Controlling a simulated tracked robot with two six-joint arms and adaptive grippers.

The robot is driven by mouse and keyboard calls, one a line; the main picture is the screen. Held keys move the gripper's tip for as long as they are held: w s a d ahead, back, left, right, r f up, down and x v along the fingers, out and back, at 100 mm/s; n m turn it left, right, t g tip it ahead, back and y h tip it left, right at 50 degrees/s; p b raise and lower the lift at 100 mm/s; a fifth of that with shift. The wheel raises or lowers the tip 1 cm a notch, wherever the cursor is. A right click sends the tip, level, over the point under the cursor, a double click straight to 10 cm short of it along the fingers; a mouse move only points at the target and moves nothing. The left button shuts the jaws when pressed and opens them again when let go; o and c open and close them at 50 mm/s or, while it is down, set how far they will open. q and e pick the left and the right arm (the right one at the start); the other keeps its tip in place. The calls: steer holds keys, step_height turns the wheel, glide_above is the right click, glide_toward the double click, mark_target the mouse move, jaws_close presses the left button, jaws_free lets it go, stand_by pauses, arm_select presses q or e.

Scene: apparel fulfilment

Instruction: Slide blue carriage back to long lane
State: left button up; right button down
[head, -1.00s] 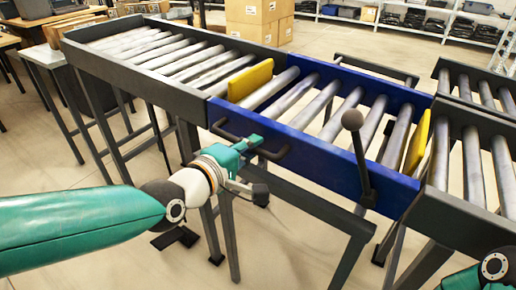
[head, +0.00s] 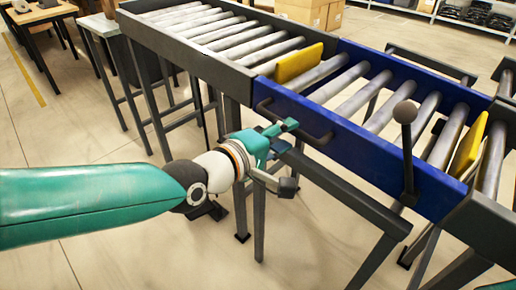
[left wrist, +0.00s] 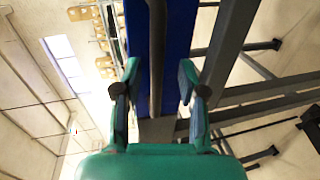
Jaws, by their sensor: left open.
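The blue carriage (head: 350,158) is a roller section with blue side rails, in line with the grey roller lane (head: 205,50) on its left. My left gripper (head: 284,152) is open just in front of the handle. In the left wrist view my open jaws (left wrist: 159,92) straddle the line of the handle bar (left wrist: 156,60), with the blue rail behind; contact cannot be told. My right gripper is out of view.
Yellow plates stand at the lane's end (head: 299,63) and at the carriage's right end (head: 468,146). More grey roller frame (head: 487,225) adjoins on the right. Support legs stand below my left gripper. Cartons (head: 305,12) and shelves are behind. The floor at front left is clear.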

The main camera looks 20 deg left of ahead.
arm_select(q)
steer(key=v, duration=0.9)
steer(key=shift+f, duration=0.15)
step_height(320, 180, down, 27)
steer(key=w+g+y, duration=0.2)
steer(key=w+g, duration=0.1)
steer(key=g, duration=0.5)
steer(key=s+d+f+m+g, duration=0.25)
steer(key=s+f, duration=0.45)
steer(key=f, duration=0.5)
steer(key=s+d+f+m+g, duration=0.2)
steer(key=s+f+m+g, duration=0.2)
steer(key=s+f, duration=0.6)
steer(key=w+r+m+p, duration=0.3)
steer(key=r+m+p, duration=0.1)
steer(key=r+p, duration=2.6)
steer(key=shift+w+m+h+p, duration=0.2)
steer(key=shift+m+h+p, duration=0.15)
steer(key=shift+p, duration=0.45)
